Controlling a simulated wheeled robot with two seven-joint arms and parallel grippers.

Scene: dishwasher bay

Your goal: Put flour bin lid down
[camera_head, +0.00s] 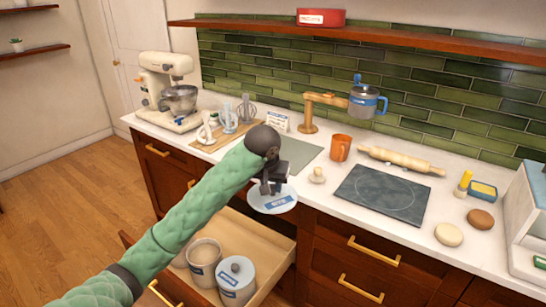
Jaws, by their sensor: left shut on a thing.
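The flour bin lid (284,205), a round white disc with a blue label, hangs from my left gripper (268,188). My left gripper is shut on it from above and holds it in the air at the front edge of the counter, over the back of the open drawer. An open bin (203,252) with a blue label and pale contents stands in the drawer, below and left of the lid. Beside it stands a second bin (236,286) with its lid on. The lid's writing is too small to read. My right gripper is not in view.
The drawer (266,242) is pulled out. On the white counter are a dark square board (381,193), rolling pin (400,160), orange mug (340,147), small pale knob-shaped thing (317,175) and stand mixer (170,90). A grey-green mat (300,157) lies bare behind the gripper.

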